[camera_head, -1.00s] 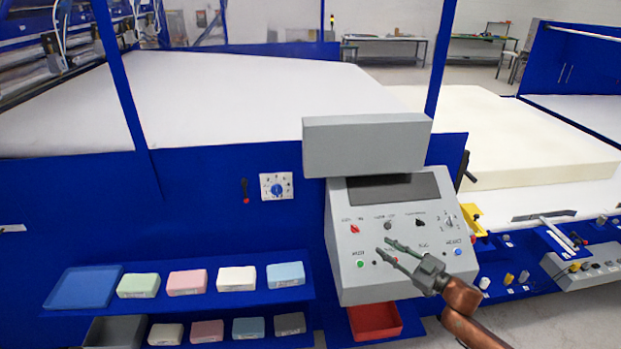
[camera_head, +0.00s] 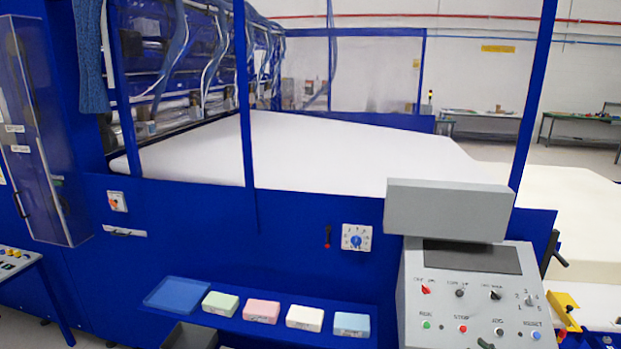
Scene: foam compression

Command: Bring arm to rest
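Only a small dark tip (camera_head: 485,344) shows at the bottom edge, in front of the grey control panel (camera_head: 415,300). It looks like a fingertip of my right gripper; the rest of that gripper and its arm are below the picture. Whether it is open or shut, or touches the panel, cannot be told. My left gripper is not in view. The panel has a dark screen (camera_head: 472,257), several knobs and a row of coloured buttons along its lower part.
A shelf with a blue tray (camera_head: 163,302) and several coloured foam blocks, one green (camera_head: 220,303), is left of the panel. A grey box (camera_head: 445,210) stands above the panel. A blue machine with a white bed (camera_head: 330,150) fills the middle. A clear-doored cabinet (camera_head: 50,150) stands left.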

